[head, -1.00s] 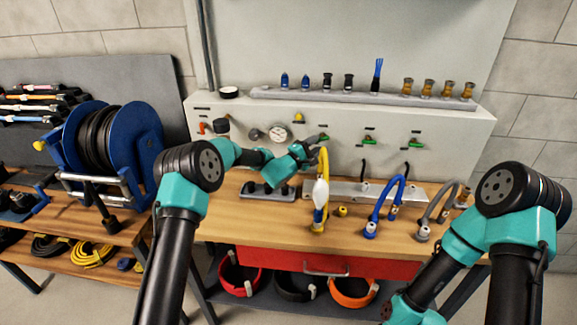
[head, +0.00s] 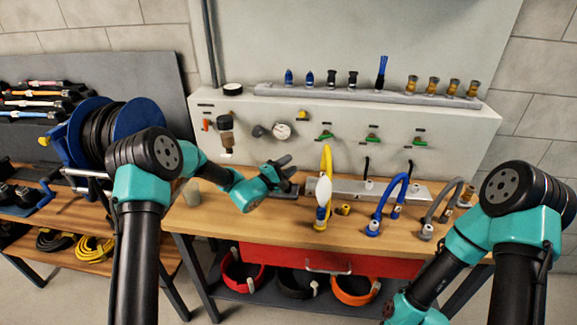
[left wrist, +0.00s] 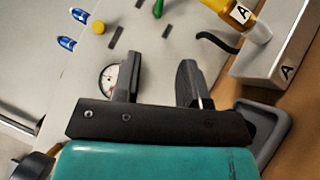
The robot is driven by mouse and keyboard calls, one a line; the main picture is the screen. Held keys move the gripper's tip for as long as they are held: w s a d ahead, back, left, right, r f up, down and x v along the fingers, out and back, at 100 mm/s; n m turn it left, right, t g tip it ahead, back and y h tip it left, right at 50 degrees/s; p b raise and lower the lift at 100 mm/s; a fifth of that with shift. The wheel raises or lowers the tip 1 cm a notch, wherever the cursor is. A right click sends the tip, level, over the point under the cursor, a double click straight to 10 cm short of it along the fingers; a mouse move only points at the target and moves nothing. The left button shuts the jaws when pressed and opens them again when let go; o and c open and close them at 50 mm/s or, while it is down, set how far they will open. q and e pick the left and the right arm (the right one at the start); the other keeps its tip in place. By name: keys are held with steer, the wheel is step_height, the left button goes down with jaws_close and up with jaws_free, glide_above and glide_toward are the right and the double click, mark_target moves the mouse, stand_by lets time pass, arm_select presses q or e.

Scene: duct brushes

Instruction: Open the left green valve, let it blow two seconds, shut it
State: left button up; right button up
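Three green valve handles sit on the pale panel; the left green valve (head: 326,135) is above the yellow hose. Its handle looks roughly crosswise, like the other two; its exact angle is too small to tell. My left gripper (head: 287,168) is below and left of that valve, apart from it. In the left wrist view my left gripper (left wrist: 158,80) is open and empty, with a small part of a green handle (left wrist: 158,8) at the top edge. My right gripper is out of view.
A gauge (head: 282,131) and a filter unit (head: 226,130) are on the panel left of the valves. A blue hose (head: 385,195) and a grey hose (head: 440,205) stand to the right. Brushes and fittings line the shelf above (head: 368,97).

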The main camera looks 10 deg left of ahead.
mark_target(323, 138)
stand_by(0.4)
arm_select(q)
steer(key=x, duration=1.7)
steer(key=shift+w+d+r, duration=0.1)
steer(key=shift+w, duration=0.1)
jaws_close()
